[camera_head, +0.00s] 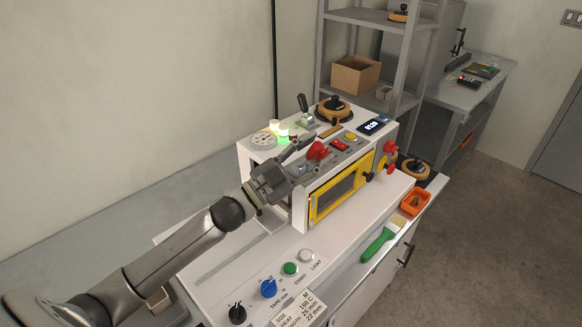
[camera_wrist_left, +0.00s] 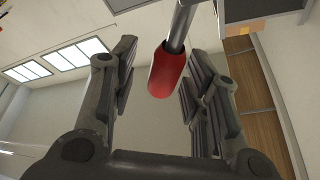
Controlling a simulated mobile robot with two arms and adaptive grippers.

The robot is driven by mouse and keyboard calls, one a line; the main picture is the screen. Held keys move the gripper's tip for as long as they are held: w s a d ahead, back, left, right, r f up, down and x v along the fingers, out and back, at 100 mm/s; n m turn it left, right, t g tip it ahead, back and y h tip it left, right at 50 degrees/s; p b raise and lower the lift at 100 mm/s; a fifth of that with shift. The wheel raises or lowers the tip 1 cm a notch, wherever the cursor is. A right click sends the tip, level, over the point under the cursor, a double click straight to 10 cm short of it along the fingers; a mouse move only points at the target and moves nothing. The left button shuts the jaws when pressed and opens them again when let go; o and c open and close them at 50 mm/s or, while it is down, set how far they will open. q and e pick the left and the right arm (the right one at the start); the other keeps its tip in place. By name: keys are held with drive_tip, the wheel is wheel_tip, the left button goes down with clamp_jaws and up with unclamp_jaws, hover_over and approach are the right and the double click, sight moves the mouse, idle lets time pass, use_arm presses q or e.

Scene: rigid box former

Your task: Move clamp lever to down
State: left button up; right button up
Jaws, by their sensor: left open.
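The clamp lever is a metal rod with a red grip (camera_wrist_left: 167,72). In the left wrist view the red grip sits between the two fingers of my left gripper (camera_wrist_left: 160,65), with visible gaps on both sides. In the head view a red grip (camera_head: 317,151) shows just beyond the tips of my left gripper (camera_head: 296,158), on the near upper edge of the white machine (camera_head: 258,155). My left gripper is open and holds nothing. The lever's base is largely hidden behind my gripper. My right gripper is not in view.
A yellow-framed window (camera_head: 341,190) is on the machine's front. A black-knobbed lever (camera_head: 304,103), a gauge (camera_head: 263,140) and lit lamps are on top. Blue and green controls are on the near panel.

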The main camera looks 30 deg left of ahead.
use_arm(q)
drive_tip(key=v, duration=1.1)
drive_tip(key=shift+f, duration=0.1)
